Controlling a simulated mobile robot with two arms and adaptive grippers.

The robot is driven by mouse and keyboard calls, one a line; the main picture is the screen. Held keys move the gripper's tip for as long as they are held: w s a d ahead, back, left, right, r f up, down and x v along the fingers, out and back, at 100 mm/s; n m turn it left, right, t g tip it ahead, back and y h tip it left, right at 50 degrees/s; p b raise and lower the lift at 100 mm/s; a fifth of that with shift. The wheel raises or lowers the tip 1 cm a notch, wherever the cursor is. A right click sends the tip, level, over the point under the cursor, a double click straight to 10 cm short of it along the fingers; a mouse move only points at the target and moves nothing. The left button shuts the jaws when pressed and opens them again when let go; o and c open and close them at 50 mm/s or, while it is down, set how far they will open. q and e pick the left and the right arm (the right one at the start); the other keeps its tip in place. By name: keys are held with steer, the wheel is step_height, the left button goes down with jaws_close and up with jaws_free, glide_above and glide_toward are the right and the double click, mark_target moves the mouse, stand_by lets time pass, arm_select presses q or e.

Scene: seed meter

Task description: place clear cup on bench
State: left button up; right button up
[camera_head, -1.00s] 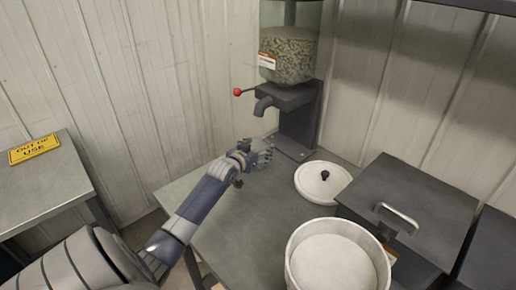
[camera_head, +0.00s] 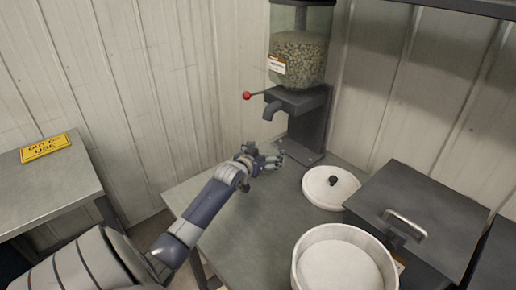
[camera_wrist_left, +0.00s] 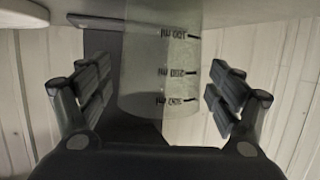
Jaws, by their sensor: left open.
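The clear cup (camera_wrist_left: 160,75) shows in the left wrist view as a see-through vessel with dark ml marks. It is between the spread fingers of my left gripper (camera_wrist_left: 158,84), with a gap on both sides. In the head view my left gripper (camera_head: 272,160) is low over the back of the grey metal bench (camera_head: 250,222), just in front of the dispenser's base. The cup is too faint to make out there, and whether it touches the bench is hard to tell. My right gripper is not in view.
The seed dispenser (camera_head: 300,60) with a red-knobbed lever (camera_head: 247,96) and spout (camera_head: 271,109) stands behind the gripper. A white lid (camera_head: 322,194), a white tub (camera_head: 345,262) and a dark lidded box (camera_head: 420,205) are to the right. An "out of use" sign (camera_head: 45,147) lies on the left table.

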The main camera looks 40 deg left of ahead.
arm_select(q)
steer(key=v, duration=1.1)
steer(key=shift+s, duration=0.25)
steer(key=shift+d, duration=0.1)
